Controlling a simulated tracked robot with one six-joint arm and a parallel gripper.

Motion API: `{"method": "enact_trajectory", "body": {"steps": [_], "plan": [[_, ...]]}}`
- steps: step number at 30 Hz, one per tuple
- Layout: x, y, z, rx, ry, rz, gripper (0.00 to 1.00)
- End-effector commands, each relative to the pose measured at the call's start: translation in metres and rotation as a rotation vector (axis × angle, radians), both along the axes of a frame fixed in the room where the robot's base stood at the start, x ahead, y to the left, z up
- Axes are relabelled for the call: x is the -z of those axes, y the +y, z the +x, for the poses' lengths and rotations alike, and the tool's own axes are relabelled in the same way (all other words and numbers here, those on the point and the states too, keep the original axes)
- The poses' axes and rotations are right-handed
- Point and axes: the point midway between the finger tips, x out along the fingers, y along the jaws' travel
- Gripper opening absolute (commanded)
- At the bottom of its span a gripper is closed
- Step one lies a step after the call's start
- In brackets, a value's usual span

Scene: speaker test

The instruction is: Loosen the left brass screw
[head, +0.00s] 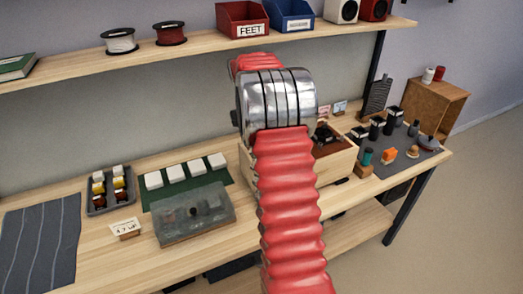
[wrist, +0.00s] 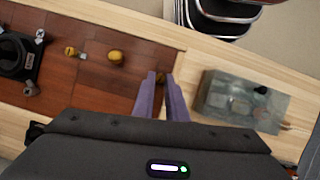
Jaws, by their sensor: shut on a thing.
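The wooden speaker box (head: 335,166) stands on the bench behind my red arm in the head view. Its red-brown panel (wrist: 100,88) fills the left of the wrist view. Two brass pieces, one small (wrist: 70,50) and one rounder (wrist: 115,57), sit on the panel. My gripper (wrist: 161,76) has its two purple fingers close together at the panel's right end, shut on a small brass screw (wrist: 162,78), mostly hidden between the tips. Whether the screw has turned cannot be told. In the head view my arm hides the gripper.
A black round part on a bracket (wrist: 14,58) sits at the panel's left. A clear-lidded tray (wrist: 240,100) lies right of the box, and also shows in the head view (head: 193,213). A grey mat (head: 420,152) with several small items lies right of the box.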

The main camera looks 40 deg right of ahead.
Motion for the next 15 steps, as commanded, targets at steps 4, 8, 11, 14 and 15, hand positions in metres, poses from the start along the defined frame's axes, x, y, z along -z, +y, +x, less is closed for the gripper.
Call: {"method": "enact_trajectory", "body": {"steps": [4, 8, 11, 14, 15], "plan": [[-0.0013, 0.0011, 0.0026, -0.109, -0.008, -0.005, 0.00], [-0.0013, 0.0023, 0.0025, -0.179, -0.008, -0.004, 0.00], [-0.0014, 0.0022, 0.0026, -0.216, -0.008, -0.006, 0.00], [-0.0012, 0.0023, 0.0024, -0.240, -0.008, -0.005, 0.00], [-0.0011, 0.0024, 0.0024, -0.245, -0.008, -0.005, 0.00]]}}
